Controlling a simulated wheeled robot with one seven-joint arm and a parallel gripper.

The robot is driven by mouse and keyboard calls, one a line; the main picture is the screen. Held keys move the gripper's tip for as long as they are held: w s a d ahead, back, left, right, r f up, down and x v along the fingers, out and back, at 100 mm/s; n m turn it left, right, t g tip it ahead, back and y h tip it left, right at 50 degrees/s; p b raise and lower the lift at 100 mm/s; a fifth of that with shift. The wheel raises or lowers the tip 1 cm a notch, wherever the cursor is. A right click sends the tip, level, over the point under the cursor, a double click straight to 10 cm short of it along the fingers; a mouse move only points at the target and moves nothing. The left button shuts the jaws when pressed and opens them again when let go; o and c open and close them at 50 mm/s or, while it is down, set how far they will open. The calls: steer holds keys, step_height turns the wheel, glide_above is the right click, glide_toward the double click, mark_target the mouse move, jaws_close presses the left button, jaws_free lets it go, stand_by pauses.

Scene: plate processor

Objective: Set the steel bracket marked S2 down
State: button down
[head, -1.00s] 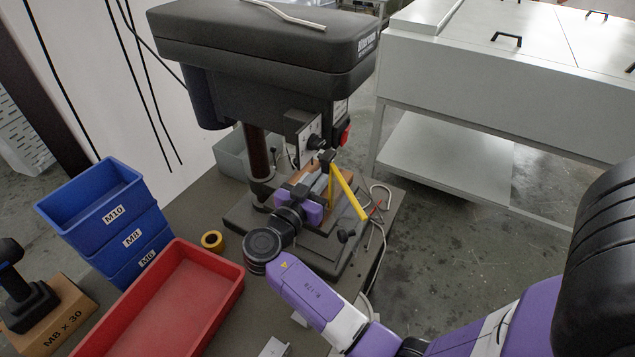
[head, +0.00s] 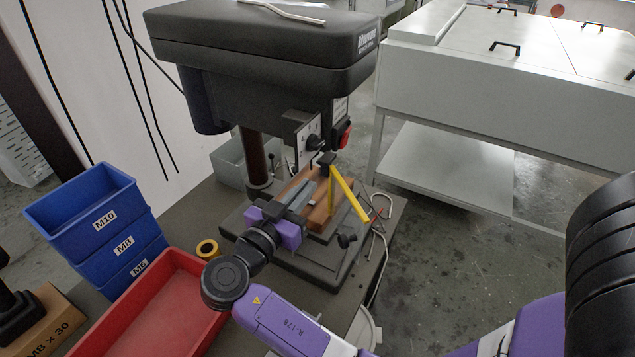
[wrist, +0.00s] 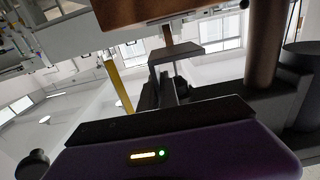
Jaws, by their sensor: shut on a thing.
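My gripper (head: 302,196) reaches over the drill press table, its purple body at the table's left front. It is shut on a grey steel bracket (head: 310,188), seen small and partly covered by the fingers. No S2 mark is readable. An orange-brown block (head: 319,216) lies on the press table just beside and beyond the fingers. I cannot tell whether the bracket touches it.
The drill press head (head: 265,45) hangs above, with its column (head: 252,155) behind. A yellow bar (head: 348,197) slants up right of the fingers. A grey cabinet (head: 500,75) stands back right.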

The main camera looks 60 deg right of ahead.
steer(key=a+b, duration=0.2)
steer(key=a, duration=0.8)
steer(key=shift+w, duration=0.25)
